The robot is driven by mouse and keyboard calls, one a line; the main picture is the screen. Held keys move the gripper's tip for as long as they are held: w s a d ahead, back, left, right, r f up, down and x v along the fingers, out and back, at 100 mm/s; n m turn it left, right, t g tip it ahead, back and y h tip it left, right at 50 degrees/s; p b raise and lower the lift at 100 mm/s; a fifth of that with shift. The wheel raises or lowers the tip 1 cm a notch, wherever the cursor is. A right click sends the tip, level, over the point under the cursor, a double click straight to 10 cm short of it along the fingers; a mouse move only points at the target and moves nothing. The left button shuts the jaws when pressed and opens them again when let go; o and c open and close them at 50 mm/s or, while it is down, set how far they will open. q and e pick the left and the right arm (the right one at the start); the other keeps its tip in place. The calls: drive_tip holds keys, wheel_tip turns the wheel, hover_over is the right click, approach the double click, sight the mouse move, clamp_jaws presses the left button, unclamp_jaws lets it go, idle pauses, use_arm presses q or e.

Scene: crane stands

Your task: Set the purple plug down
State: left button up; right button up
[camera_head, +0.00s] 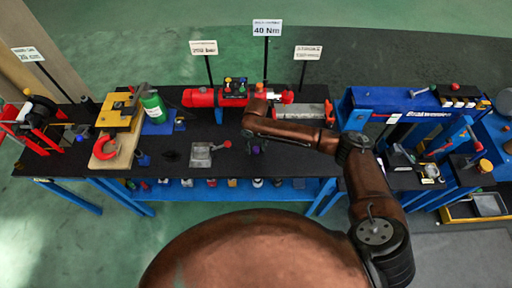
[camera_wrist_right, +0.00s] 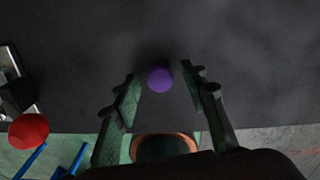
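The purple plug (camera_wrist_right: 160,79) shows its round top in the right wrist view, over the black tabletop. It lies between the fingertips of my right gripper (camera_wrist_right: 162,92), with a visible gap on each side. The fingers are spread and do not appear to touch it. In the head view my right gripper (camera_head: 254,146) points down at the black table, right of the small clear fixture, and mostly hides the plug. Whether the plug's base rests on the table cannot be told for certain. My left gripper is not in view.
A clear fixture (camera_head: 201,156) with a red knob (camera_wrist_right: 28,130) stands left of my right gripper. A red cylinder (camera_head: 200,97) and a grey block (camera_head: 301,111) lie behind. The table's front edge is close; bare black tabletop (camera_head: 300,160) lies to the right.

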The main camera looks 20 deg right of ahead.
sight(256, 149)
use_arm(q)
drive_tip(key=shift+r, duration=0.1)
use_arm(e)
wheel_tip(256, 149, up, 12)
drive_tip(key=shift+r, duration=0.2)
drive_tip(key=shift+d, duration=0.1)
idle(0.4)
